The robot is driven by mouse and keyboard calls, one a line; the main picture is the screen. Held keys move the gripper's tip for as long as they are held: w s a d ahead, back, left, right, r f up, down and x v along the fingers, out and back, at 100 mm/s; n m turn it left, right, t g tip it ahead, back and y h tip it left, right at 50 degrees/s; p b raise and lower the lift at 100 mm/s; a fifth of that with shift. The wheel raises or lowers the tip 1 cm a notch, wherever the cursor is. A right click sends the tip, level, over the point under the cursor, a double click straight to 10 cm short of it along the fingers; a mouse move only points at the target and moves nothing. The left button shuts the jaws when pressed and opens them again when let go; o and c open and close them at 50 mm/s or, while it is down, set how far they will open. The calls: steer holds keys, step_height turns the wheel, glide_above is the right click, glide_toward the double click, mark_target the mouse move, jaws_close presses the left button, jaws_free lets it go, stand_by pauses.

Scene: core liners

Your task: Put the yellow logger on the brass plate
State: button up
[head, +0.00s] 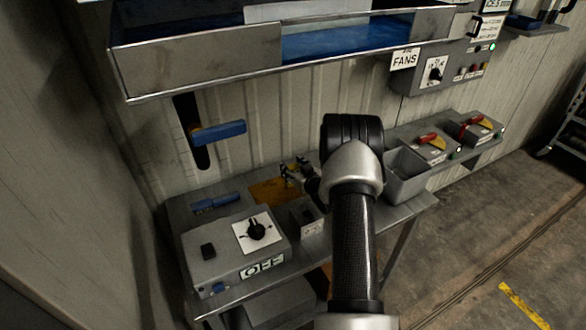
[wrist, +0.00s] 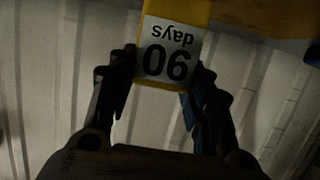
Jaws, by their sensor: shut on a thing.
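The yellow logger (wrist: 200,12) carries a white label reading "90 days", upside down in the wrist view. My gripper (wrist: 163,80) is shut on it, with one dark finger at each side. In the head view my gripper (head: 298,174) is over the bench near the brass plate, and the logger cannot be made out there. The brass plate (head: 266,192) lies flat on the bench by the wall, partly hidden by my gripper. A brownish surface at the wrist view's top right may be the same plate. I cannot tell whether the logger touches it.
A grey box (head: 215,255) with a dial and "OFF" sign stands at the bench's left. A small grey box (head: 304,220) stands before the plate, and a grey bin (head: 407,187) to the right. A metal tray (head: 200,62) overhangs; a blue handle (head: 218,132) juts from the wall.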

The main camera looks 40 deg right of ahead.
steer(key=shift+f, duration=0.15)
steer(key=o, duration=1.1)
steer(key=shift+s+r, duration=0.1)
steer(key=shift+r, duration=0.15)
steer(key=p+v, duration=0.2)
steer(key=v, duration=0.9)
steer(key=shift+s+p, duration=0.3)
steer(key=shift+p, duration=0.05)
steer(key=shift+a+r, duration=0.1)
steer(key=shift+s+a, duration=0.1)
